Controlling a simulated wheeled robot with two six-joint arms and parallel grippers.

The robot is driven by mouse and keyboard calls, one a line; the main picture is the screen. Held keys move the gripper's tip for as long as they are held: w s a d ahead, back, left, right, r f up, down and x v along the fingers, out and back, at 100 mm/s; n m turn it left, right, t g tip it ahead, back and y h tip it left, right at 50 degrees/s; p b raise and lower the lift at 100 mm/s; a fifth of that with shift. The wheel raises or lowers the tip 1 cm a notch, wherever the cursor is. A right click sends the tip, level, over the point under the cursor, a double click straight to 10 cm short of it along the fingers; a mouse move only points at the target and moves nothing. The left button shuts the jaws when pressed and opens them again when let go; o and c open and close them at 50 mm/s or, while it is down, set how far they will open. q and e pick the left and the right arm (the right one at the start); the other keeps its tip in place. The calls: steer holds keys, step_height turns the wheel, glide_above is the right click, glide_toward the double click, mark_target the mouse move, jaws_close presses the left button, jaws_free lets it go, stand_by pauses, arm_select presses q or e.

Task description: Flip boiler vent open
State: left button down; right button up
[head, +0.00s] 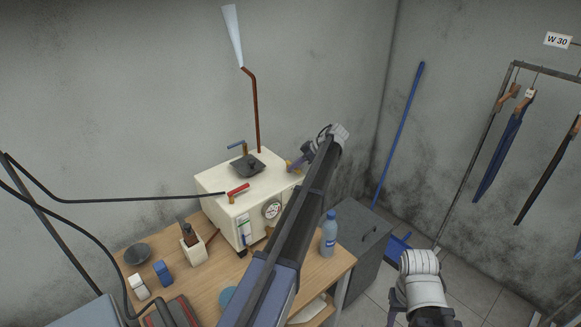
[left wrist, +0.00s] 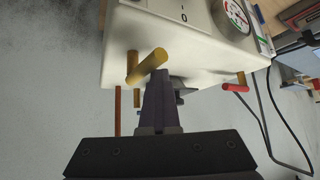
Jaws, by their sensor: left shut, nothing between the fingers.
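The boiler (head: 215,183) is a cream box on the wooden table. It has a red lever (head: 238,189) at the front of its top, a blue lever (head: 236,145) at the back, and a yellow lever (head: 289,166) at its right side. Which one is the vent is not labelled. My left gripper (head: 300,161) is shut and empty, close beside the yellow lever. In the left wrist view, the fingers (left wrist: 158,88) point at the yellow lever (left wrist: 147,66); whether they touch cannot be told. My right arm shows at the lower right; its fingers are not clear.
A copper pipe (head: 256,110) rises behind the boiler, with a white plume (head: 232,38) at its top. A water bottle (head: 329,235) stands near the table's right edge. A brush holder (head: 193,250) and small blocks stand left of the boiler.

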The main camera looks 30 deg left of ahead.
arm_select(q)
steer(key=shift+w+d, duration=0.25)
steer(key=shift+w, duration=0.15)
steer(key=shift+w+d, duration=0.2)
steer(key=shift+w, duration=0.15)
arm_select(e)
steer(key=shift+s+a, duration=0.1)
steer(key=shift+s, duration=0.05)
steer(key=shift+r, duration=0.1)
arm_select(q)
steer(key=shift+s+a+r, duration=0.15)
steer(key=shift+s+a, duration=0.15)
steer(key=shift+s, duration=0.4)
steer(key=s, duration=0.1)
steer(key=s+a+p, duration=0.1)
steer(key=shift+s+r, duration=0.3)
steer(key=shift+w+d+r+p, duration=0.1)
steer(key=shift+w+r+p, duration=0.1)
steer(key=shift+r+p, duration=0.5)
steer(key=w+d+r+p, duration=0.2)
steer(key=w+r+p, duration=0.3)
steer(key=r+p, duration=0.1)
steer(key=shift+w, duration=0.2)
arm_select(e)
step_height(320, 180, up, 8)
steer(key=d, duration=0.1)
